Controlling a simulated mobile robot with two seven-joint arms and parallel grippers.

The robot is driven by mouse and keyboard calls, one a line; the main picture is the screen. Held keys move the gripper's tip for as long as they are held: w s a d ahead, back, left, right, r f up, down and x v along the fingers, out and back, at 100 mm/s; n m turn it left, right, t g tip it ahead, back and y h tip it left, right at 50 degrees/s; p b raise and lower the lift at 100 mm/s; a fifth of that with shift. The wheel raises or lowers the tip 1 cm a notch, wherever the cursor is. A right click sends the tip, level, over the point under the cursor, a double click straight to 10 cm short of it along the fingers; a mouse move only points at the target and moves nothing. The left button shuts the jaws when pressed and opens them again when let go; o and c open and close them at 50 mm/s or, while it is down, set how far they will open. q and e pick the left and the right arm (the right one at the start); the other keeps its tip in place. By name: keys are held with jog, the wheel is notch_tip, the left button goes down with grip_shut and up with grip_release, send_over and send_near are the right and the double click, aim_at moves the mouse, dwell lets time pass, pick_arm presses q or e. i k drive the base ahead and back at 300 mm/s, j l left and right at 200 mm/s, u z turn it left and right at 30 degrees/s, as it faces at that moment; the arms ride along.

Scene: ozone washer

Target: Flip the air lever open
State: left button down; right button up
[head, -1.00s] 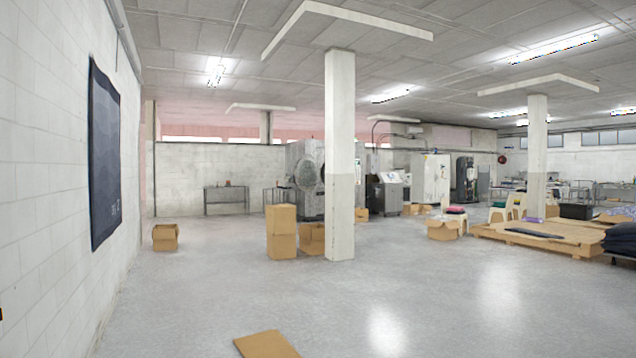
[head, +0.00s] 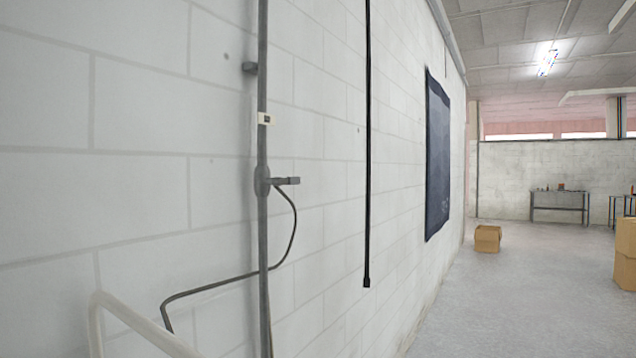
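A small grey lever (head: 288,181) sticks out to the right from a valve fitting (head: 263,181) on the vertical grey pipe (head: 263,90) by the white block wall. I take it for the air lever; it lies about level. A small pale tag or clip (head: 265,118) sits on the pipe above the lever. Neither of my grippers shows in the head view.
A black vertical tube (head: 368,150) hangs right of the pipe. A pale curved rail (head: 125,308) stands at the lower left. A dark banner (head: 437,155) is farther along the wall. Open floor (head: 510,300) lies to the right, with a cardboard box (head: 487,239) beyond.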

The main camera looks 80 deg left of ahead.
aim_at(290, 180)
jog(key=u, duration=2.75)
